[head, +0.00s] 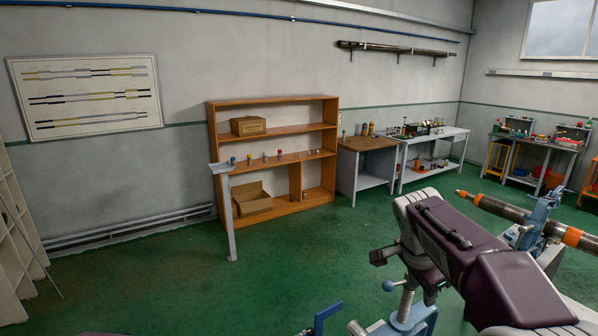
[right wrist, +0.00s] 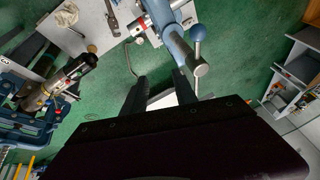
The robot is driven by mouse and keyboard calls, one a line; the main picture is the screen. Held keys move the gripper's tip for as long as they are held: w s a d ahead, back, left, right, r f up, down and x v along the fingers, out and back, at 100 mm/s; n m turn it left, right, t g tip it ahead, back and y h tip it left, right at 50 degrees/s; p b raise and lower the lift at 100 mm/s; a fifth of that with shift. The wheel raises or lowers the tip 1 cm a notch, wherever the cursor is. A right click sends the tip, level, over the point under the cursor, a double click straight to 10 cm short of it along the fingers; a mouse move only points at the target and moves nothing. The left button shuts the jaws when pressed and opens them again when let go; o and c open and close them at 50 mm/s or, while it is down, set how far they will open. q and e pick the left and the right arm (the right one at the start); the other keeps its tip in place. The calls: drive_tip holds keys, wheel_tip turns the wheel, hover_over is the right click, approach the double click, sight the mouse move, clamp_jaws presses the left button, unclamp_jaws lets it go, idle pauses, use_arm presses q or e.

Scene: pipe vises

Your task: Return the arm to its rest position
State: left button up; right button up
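My right arm reaches in from the lower right of the head view. Its gripper (head: 381,257) is above a blue pipe vise (head: 405,318) with a ball-ended handle. In the right wrist view, the two dark fingers of my right gripper (right wrist: 160,92) are apart, with nothing seen held between them. The blue vise (right wrist: 172,42) and its grey-blue ball handle lie just beyond the fingertips; I cannot tell whether they touch. My left gripper is not in view.
A dark pipe (head: 505,209) with orange bands sits in another blue vise (head: 541,222) at the right. A wooden shelf (head: 272,100) and a grey post (head: 229,215) stand farther back. Workbenches (head: 432,137) line the wall. Green floor (head: 170,290) is open at the left.

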drive_tip(key=s+a+f+n+y+b, duration=0.1)
drive_tip(key=s+f+n, duration=0.4)
drive_tip(key=f, duration=0.5)
drive_tip(key=s+a+f+n+g+y+b, duration=0.1)
drive_tip(key=s+a+f+n+b, duration=0.3)
drive_tip(key=f, duration=0.7)
drive_tip(key=s+a+f+n+y+b, duration=0.1)
drive_tip(key=s+a+f+n+b, duration=0.2)
drive_tip(key=s+f+n, duration=0.3)
wheel_tip(320, 180, down, 5)
drive_tip(key=shift+s+a+r+g+y+b, duration=0.1)
drive_tip(key=shift+s+a+g+y+b, duration=0.1)
drive_tip(key=shift+s+g+y+b, duration=0.35)
drive_tip(key=shift+s, duration=0.1)
